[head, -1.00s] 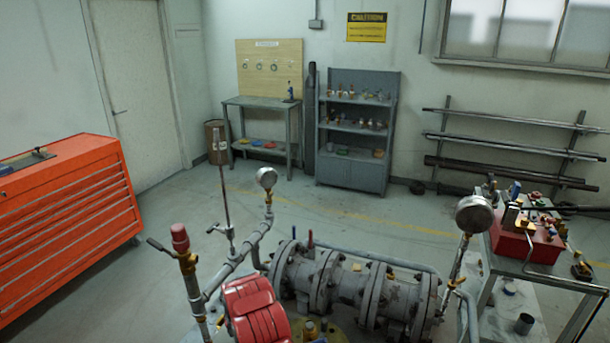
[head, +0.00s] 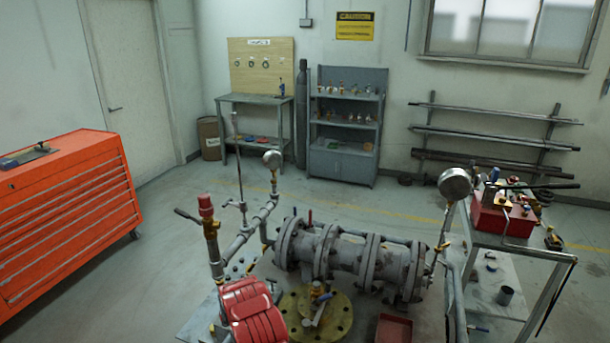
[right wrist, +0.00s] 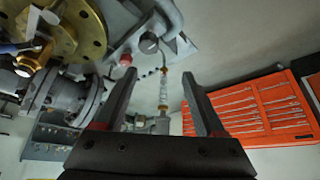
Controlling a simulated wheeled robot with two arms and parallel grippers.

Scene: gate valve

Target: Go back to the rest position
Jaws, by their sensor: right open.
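My right gripper (right wrist: 158,68) shows in the right wrist view. Its two dark fingers are spread apart with nothing between them. Behind the fingers, and seemingly apart from them, are the grey flanged pipe (right wrist: 65,100) and the brass round flange (right wrist: 82,30). In the head view the grey flanged valve assembly (head: 345,255) lies at lower centre, with the brass flange (head: 340,322) in front of it. Neither gripper shows in the head view. My left gripper is in no view.
A red ribbed part (head: 252,312) is at the lower front. A gauge (head: 455,183) and a red-capped pipe (head: 205,207) stand up. An orange tool chest (head: 65,215) is left, a steel workbench (head: 540,262) right. Open floor (head: 400,205) lies behind the pipework.

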